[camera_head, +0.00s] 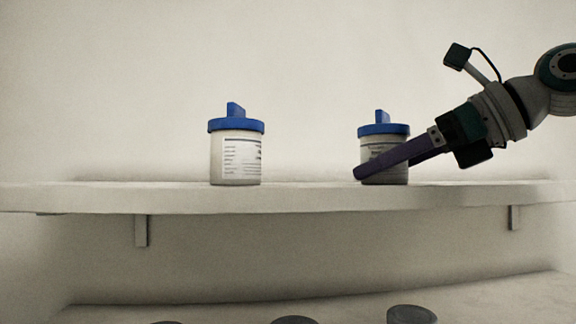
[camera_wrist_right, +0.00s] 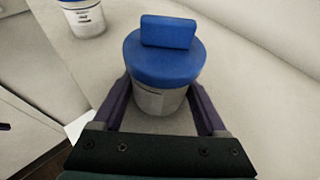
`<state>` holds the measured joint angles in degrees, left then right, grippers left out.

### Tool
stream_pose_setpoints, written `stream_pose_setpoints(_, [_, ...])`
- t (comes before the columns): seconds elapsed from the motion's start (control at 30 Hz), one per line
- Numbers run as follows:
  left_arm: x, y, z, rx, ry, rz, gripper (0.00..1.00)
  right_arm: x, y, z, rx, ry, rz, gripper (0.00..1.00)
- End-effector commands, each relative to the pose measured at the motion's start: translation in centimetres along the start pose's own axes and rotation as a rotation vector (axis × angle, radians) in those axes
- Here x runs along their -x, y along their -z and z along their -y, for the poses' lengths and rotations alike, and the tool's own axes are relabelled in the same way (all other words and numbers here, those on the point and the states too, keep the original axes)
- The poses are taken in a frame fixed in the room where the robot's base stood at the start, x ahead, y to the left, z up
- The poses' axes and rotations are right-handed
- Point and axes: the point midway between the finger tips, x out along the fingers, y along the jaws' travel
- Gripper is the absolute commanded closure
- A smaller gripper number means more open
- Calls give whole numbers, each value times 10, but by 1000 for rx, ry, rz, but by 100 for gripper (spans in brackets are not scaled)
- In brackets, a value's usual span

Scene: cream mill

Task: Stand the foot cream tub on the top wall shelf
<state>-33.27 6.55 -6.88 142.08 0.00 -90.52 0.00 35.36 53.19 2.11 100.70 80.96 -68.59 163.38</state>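A white tub with a blue lid and raised blue grip (camera_head: 371,150) stands upright on the top wall shelf (camera_head: 300,198); its label is too small to read. My right gripper (camera_head: 372,170) reaches in from the right, with its fingers around this tub's body. In the right wrist view the tub (camera_wrist_right: 160,98) sits between the two purple fingers (camera_wrist_right: 160,100), which appear to touch its sides below the lid. The near finger hides part of the tub in the head view. My left gripper is not in view.
A second blue-lidded white tub (camera_head: 237,158) stands on the shelf to the left, also in the right wrist view (camera_wrist_right: 84,18). Bare shelf lies between the tubs and at the left. Several grey round tops (camera_head: 411,314) show on a lower surface.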

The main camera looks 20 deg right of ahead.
Motion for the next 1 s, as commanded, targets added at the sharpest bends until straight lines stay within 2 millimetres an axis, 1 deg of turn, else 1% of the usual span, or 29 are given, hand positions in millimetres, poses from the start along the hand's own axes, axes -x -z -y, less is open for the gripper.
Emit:
stream_pose_setpoints(0.03, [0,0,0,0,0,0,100,0,0,0,0,0,0,20])
stream_pose_setpoints(0.2, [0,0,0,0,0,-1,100,0,0,0,0,0,0,1])
stream_pose_setpoints(0.4, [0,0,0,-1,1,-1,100,0,0,0,0,0,0,0])
stream_pose_setpoints(0.5, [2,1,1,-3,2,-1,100,2,-5,0,1,1,1,0])
stream_pose_setpoints(0.57, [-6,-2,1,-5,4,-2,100,6,0,1,0,3,2,0])
stream_pose_setpoints(0.67, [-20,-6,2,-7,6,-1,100,22,3,2,4,6,3,0])
stream_pose_setpoints(0.8, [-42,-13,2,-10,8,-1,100,54,4,2,4,8,2,0])
stream_pose_setpoints(1.0, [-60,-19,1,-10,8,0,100,97,1,1,1,6,2,0])
